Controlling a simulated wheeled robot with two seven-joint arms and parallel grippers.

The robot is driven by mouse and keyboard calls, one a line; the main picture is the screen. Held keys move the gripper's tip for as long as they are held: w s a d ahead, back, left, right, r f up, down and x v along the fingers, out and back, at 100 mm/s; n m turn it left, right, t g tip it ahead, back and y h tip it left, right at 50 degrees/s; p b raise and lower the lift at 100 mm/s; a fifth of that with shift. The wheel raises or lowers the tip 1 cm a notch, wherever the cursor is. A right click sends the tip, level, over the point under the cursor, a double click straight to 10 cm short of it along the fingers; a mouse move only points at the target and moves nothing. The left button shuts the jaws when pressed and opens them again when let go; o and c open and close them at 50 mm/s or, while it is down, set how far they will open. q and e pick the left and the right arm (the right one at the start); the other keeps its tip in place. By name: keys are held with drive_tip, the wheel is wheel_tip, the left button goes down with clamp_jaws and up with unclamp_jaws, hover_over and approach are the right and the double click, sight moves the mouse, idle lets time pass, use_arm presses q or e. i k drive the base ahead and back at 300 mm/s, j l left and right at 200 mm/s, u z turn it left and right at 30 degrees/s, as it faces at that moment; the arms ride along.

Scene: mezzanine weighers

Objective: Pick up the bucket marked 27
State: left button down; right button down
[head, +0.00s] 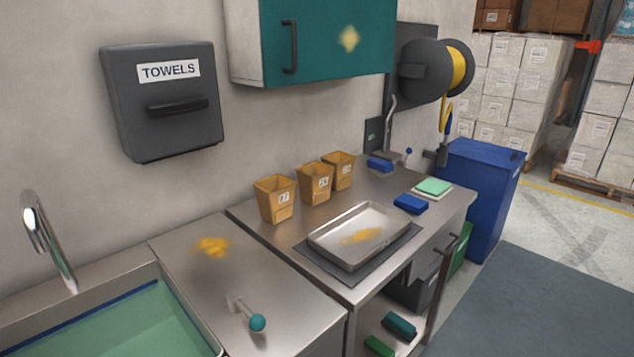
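Three tan buckets stand upright in a row on the steel counter (250,220), near the wall. The nearest bucket (274,212) carries a small white label that seems to read 27, though the first digit is unclear. The middle bucket (314,195) has a label that looks like 24. The farthest bucket (343,158) is partly covered by the middle one, and its label is too small to read surely. Neither of my grippers is in view.
A metal tray (318,245) with yellow powder lies on a dark mat right of the buckets. A sink (190,318) is at lower left; a teal-knobbed lever (257,322) rises beside it. A teal-doored cabinet (340,45) hangs above. Blue blocks (411,204) lie farther right.

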sight(275, 193)
drive_tip(key=i+l+u, duration=0.1)
drive_tip(key=u, duration=0.25)
drive_tip(key=i+l+u, duration=0.15)
drive_tip(key=u, duration=0.25)
drive_tip(key=i+l+u, duration=0.1)
drive_tip(key=u, duration=0.25)
